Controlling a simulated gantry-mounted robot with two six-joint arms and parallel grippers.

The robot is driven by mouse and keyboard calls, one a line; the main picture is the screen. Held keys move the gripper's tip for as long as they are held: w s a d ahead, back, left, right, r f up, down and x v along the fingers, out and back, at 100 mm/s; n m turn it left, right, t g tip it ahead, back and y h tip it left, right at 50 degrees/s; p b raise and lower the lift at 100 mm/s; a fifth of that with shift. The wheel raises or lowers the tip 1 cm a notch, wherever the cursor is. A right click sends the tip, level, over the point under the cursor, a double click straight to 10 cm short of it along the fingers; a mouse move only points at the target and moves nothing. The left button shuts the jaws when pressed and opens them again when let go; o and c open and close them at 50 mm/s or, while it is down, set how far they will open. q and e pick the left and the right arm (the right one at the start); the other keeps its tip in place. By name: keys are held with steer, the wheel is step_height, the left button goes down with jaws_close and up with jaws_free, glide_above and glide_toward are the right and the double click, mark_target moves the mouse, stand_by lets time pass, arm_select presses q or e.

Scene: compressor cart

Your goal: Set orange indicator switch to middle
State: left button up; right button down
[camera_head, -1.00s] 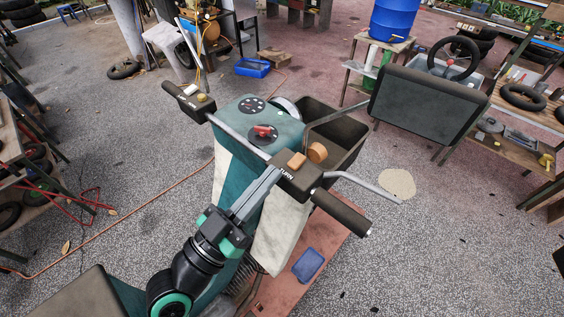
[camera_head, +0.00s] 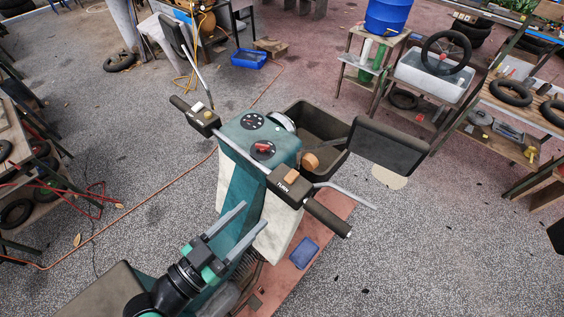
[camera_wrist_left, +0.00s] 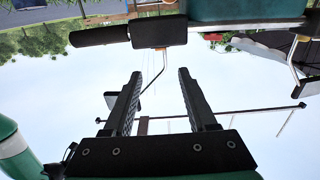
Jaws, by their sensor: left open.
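The orange indicator switch (camera_head: 291,176) sits on top of a black handlebar box (camera_head: 283,189) marked TURN, on the right part of the cart's handlebar. Its exact setting is too small to tell. My left gripper (camera_head: 255,213) is open and empty, below and left of the box, with its fingertips apart from it. In the left wrist view the open fingers (camera_wrist_left: 159,72) point toward the box (camera_wrist_left: 158,31), which shows upside down; a small orange patch, likely the switch, shows at its edge. My right gripper is not in view.
The teal cart console (camera_head: 270,134) carries a red knob (camera_head: 263,147) and a dial. Another handlebar box (camera_head: 203,118) is at the left. A black grip (camera_head: 328,218) extends lower right. A black bin (camera_head: 322,130) is behind.

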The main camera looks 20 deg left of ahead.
mark_target(292, 175)
arm_select(q)
steer(key=p+x, duration=0.2)
steer(key=x, duration=0.8)
steer(key=shift+w+d, duration=0.2)
steer(key=shift+w, duration=0.1)
steer(key=shift+w+d, duration=0.15)
steer(key=shift+w, duration=0.3)
jaws_close()
